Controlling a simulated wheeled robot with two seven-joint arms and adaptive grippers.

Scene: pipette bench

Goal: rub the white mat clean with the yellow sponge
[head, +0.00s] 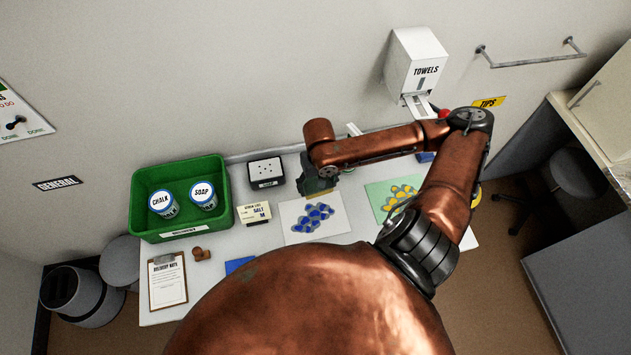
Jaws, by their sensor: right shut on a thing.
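The white mat (290,209) lies on the bench and has a cluster of blue blotches on its middle. My right gripper (321,187) is over the far edge of the white mat, pointing down. It is shut on the yellow sponge (327,195), of which only a thin yellowish edge shows below the fingers. I cannot tell whether the sponge touches the mat. My left gripper is not in view.
A green mat (374,190) with yellow blotches lies right of the white mat, partly behind my right arm. A green bin (182,235) with chalk and soap tubs stands left. A stock card (254,213), black box (266,171) and clipboard (168,281) are nearby.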

